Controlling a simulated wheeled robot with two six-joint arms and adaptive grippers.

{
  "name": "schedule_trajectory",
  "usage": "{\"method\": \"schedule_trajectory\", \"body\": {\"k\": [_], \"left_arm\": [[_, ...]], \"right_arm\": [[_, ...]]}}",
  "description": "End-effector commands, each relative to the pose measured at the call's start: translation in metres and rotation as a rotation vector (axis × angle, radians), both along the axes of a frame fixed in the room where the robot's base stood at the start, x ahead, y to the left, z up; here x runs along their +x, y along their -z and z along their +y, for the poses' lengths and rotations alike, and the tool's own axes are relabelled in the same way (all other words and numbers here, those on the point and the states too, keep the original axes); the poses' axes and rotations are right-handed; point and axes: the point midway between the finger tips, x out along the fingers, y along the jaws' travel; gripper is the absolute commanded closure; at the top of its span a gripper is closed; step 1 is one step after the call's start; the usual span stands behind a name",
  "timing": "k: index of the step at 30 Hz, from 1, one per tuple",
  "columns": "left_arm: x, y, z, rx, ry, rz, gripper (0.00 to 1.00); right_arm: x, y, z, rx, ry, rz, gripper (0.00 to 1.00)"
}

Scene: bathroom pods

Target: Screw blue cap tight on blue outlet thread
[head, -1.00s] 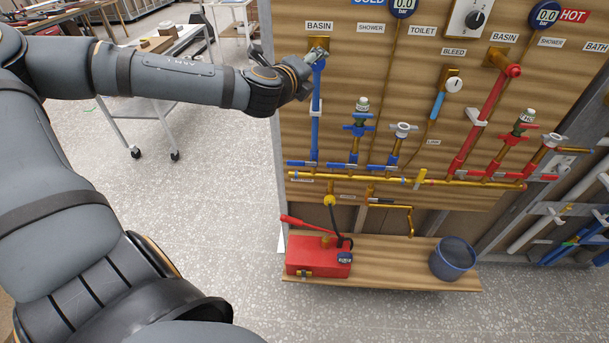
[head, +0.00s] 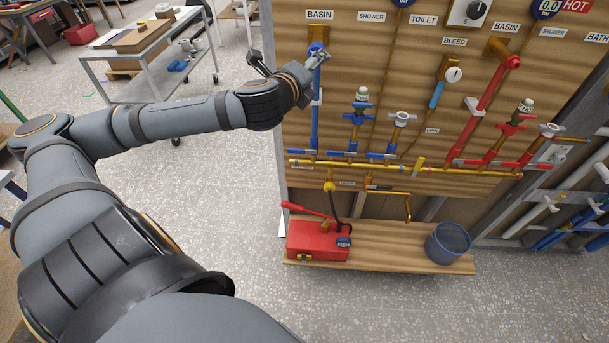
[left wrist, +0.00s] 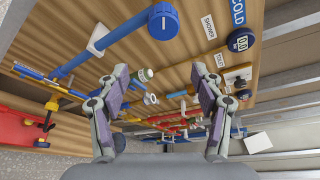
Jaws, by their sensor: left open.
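The blue cap (head: 316,47) is on the end of the upright blue pipe (head: 315,85) under the left BASIN label, partly hidden behind a finger of my left gripper in the head view. In the left wrist view the round blue cap (left wrist: 163,22) sits at the pipe's end, so the outlet thread is hidden; I cannot tell how tight it is. My left gripper (head: 289,58) is open and empty beside the cap. In the left wrist view its two fingers (left wrist: 160,85) are spread wide, with the cap beyond them, apart from both. My right gripper is not in view.
Blue valves (head: 355,117), a red pipe (head: 490,88) and a gauge (head: 453,74) are on the wooden panel right of the arm. A red pump box (head: 317,241) and a bucket (head: 449,243) stand on the low shelf. A trolley (head: 145,65) is at left.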

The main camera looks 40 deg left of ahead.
Motion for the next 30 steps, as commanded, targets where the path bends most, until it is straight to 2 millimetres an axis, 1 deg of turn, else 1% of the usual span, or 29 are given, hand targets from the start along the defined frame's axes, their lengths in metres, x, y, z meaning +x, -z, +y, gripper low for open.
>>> {"method": "schedule_trajectory", "body": {"k": [1,5,8,14,17,19,24,30], "left_arm": [[0.001,-0.001,0.001,-0.016,-0.008,0.003,0.33],[0.003,0.006,0.007,-0.033,-0.037,0.028,0.33],[0.004,0.016,0.014,-0.054,-0.069,0.058,0.33],[0.007,0.044,0.029,-0.114,-0.166,0.134,0.33],[0.007,0.062,0.034,-0.155,-0.221,0.184,0.33],[0.007,0.077,0.039,-0.198,-0.279,0.219,0.33],[0.005,0.116,0.047,-0.311,-0.417,0.311,0.33],[-0.001,0.163,0.046,-0.468,-0.580,0.403,0.33]], "right_arm": [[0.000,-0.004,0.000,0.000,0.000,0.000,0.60],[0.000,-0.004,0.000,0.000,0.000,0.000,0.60],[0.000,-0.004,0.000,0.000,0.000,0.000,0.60],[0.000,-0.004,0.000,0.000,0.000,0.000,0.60],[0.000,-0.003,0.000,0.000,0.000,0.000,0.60],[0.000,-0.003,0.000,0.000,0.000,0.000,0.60],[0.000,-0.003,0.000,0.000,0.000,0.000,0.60],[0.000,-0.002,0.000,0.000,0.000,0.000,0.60]]}}
